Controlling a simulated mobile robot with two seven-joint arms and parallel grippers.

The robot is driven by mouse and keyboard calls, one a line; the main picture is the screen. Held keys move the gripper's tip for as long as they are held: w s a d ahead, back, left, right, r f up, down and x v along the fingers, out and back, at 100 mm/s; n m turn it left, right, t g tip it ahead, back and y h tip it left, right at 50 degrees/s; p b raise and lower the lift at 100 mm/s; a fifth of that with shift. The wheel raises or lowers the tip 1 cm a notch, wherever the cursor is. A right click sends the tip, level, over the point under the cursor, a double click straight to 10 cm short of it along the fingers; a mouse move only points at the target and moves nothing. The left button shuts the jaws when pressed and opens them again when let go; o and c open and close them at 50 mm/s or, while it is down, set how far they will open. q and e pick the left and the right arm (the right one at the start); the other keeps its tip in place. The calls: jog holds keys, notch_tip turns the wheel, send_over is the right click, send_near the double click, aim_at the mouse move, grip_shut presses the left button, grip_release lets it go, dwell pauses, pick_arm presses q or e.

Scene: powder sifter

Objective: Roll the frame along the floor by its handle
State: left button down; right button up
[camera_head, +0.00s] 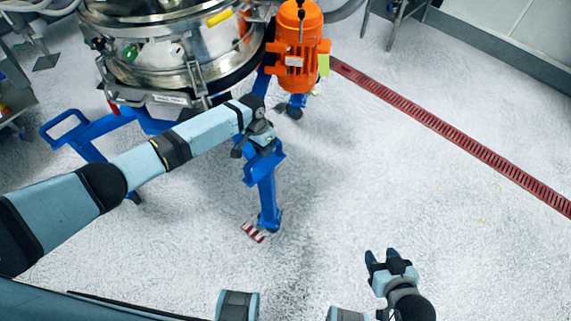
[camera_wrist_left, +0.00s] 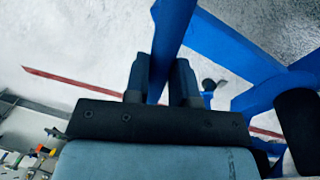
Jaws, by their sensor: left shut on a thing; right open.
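The blue wheeled frame (camera_head: 261,190) carries the steel sifter drum (camera_head: 170,50) in the upper left of the head view. My left gripper (camera_head: 262,138) reaches across to the frame's near side. In the left wrist view its two dark fingers (camera_wrist_left: 161,85) are closed on both sides of a blue bar, the frame's handle (camera_wrist_left: 174,30). Another blue loop handle (camera_head: 64,130) sticks out at the left side of the frame. My right gripper (camera_head: 381,262) is open and empty above the floor, apart from the frame.
An orange motor (camera_head: 300,45) sits on the sifter's right side. A red floor grating (camera_head: 455,130) runs diagonally towards the right. A red-and-white striped piece (camera_head: 253,232) is at the foot of the frame's near leg. The floor to the right is clear.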

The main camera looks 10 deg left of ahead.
pick_arm(q)
jog(key=shift+w+a+f, duration=0.15)
jog(key=shift+w+a, duration=0.2)
jog(key=shift+a, duration=0.2)
jog(key=shift+w+a+r, duration=0.15)
jog(key=shift+w+a, duration=0.25)
jog(key=shift+a, duration=0.2)
jog(key=shift+w+a+r, duration=0.1)
jog(key=shift+w+a, duration=0.25)
jog(key=shift+a, duration=0.2)
jog(key=c, duration=1)
grip_release()
jog(key=shift+o, duration=0.2)
jog(key=shift+f, duration=0.1)
notch_tip(320, 180, up, 14)
jog(key=w+a, duration=0.1)
jog(key=a, duration=0.1)
jog(key=shift+w+a+f, duration=0.2)
jog(key=shift+w, duration=0.1)
